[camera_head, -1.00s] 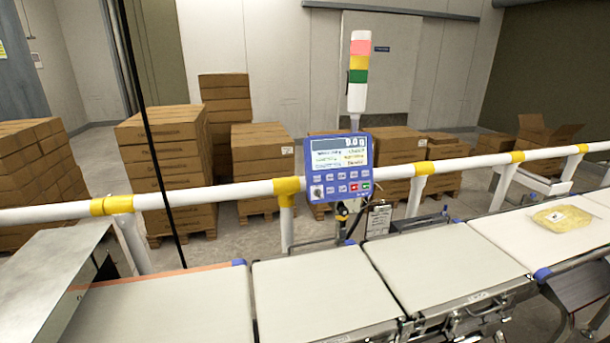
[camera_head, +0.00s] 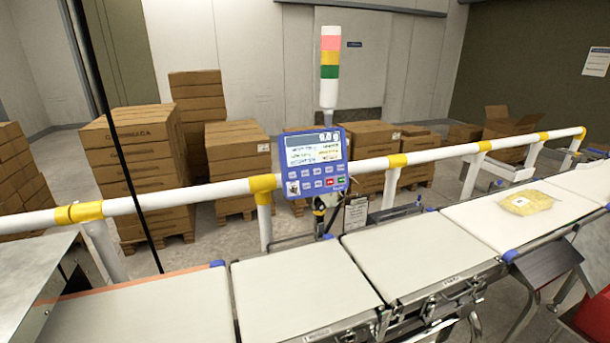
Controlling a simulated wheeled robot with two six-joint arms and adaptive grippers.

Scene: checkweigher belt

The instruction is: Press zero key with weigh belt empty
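A blue control panel (camera_head: 317,163) with a lit screen (camera_head: 315,147) and rows of keys (camera_head: 319,178) stands behind the belts. I cannot read which key is the zero key. The belt section in front of the panel (camera_head: 303,287) is bare, and so is the section to its right (camera_head: 418,252). A yellow bag with a white label (camera_head: 526,202) lies on the far right belt, apart from the bare sections. Neither of my grippers is in view.
A white and yellow rail (camera_head: 200,199) runs behind the belts. A signal tower (camera_head: 330,65) rises behind the panel. Stacked cartons (camera_head: 137,170) stand beyond the rail. A metal housing (camera_head: 28,280) sits at left. A red object (camera_head: 596,315) shows at the lower right.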

